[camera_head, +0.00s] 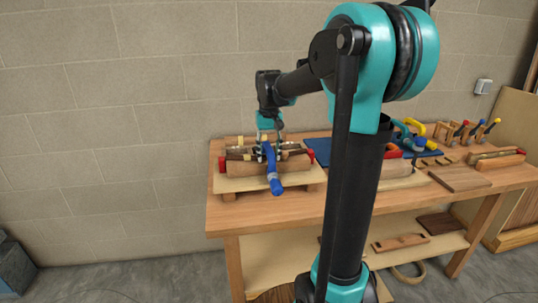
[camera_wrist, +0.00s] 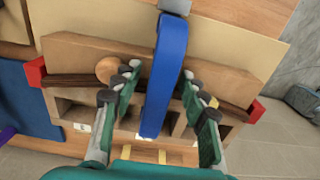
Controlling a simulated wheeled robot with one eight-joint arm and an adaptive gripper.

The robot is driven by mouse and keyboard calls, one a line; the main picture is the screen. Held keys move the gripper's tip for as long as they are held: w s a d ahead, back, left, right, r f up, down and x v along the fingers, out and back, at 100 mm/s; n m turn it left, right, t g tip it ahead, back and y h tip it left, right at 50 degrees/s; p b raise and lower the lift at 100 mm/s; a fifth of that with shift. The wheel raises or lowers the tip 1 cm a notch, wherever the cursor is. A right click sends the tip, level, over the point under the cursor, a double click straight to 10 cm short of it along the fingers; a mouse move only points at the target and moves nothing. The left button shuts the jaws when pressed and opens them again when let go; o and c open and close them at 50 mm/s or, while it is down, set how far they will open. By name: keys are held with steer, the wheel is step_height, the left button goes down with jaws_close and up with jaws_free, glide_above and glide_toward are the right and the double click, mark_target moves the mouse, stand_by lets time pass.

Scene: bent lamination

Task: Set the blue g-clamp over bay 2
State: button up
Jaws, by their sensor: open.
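The blue g-clamp (camera_head: 272,172) is at the middle of the wooden lamination form (camera_head: 240,183), its blue body reaching down over the front edge. In the wrist view the blue g-clamp (camera_wrist: 166,78) crosses the form between my fingers. My gripper (camera_head: 268,138) is just above the form; in the wrist view my gripper (camera_wrist: 163,88) is open, with fingers on both sides of the clamp and visible gaps. The form shows several bays with small white labels, too small to read. A dark strip (camera_wrist: 75,80) runs along it between red end pieces. The clamp's lower contact is hidden.
The form lies on a pale board at the bench's (camera_head: 225,215) left end. A blue mat (camera_head: 318,150) to the right carries more clamps, including a yellow clamp (camera_head: 415,127). Wooden blocks and handled tools stand farther right. My arm hides the bench's middle.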

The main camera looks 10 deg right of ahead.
step_height(320, 180, up, 12)
stand_by(0.4)
steer(key=shift+f, duration=0.1)
steer(key=shift+r, duration=2.95)
steer(key=shift+r, duration=2.55)
